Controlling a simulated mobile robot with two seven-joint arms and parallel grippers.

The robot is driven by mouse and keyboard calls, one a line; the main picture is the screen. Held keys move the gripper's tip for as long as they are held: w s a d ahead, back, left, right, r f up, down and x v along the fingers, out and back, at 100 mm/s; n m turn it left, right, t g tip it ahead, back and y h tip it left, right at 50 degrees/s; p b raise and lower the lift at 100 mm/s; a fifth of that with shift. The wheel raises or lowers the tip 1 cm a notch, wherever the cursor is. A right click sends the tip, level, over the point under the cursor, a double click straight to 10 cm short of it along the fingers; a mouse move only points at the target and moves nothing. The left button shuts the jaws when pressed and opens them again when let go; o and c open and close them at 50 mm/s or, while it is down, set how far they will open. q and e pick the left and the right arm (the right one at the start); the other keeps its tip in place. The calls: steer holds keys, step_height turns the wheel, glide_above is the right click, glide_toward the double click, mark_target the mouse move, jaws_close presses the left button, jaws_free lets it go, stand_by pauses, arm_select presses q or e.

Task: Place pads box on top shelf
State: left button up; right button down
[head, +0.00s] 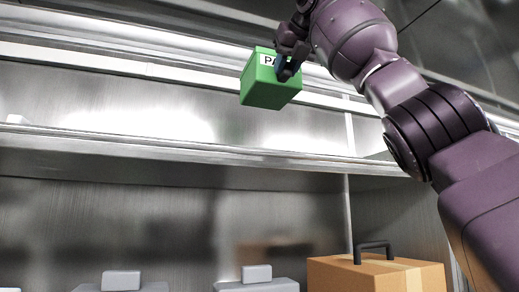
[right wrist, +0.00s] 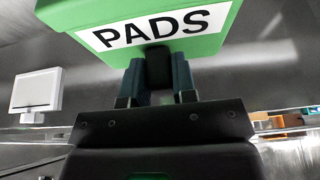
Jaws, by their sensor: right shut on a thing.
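The pads box (head: 268,92) is green with a white label; the word PADS reads clearly in the right wrist view, where the box (right wrist: 235,12) fills the top. My right gripper (head: 288,68) is shut on the box and holds it high in the head view, its fingers at the labelled side. The right gripper's fingers (right wrist: 158,80) also show in the right wrist view, against the box's lower edge. The metal top shelf (head: 150,143) runs across behind and below the box in the head view. My left gripper is not in view.
Below the shelf, a cardboard-coloured case (head: 375,275) with a dark handle stands at the right, and grey-white lidded items (head: 257,274) stand left of it. The shelf's middle looks clear.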

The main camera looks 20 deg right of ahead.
steer(key=shift+w+f, duration=0.2)
steer(key=shift+f, duration=0.55)
step_height(320, 180, down, 18)
steer(key=shift+d+f, duration=0.1)
steer(key=shift+f, duration=0.1)
steer(key=c, duration=0.9)
jaws_free()
steer(key=shift+r, duration=0.1)
steer(key=b+v, duration=0.1)
steer(key=v, duration=1.1)
steer(key=shift+b, duration=0.4)
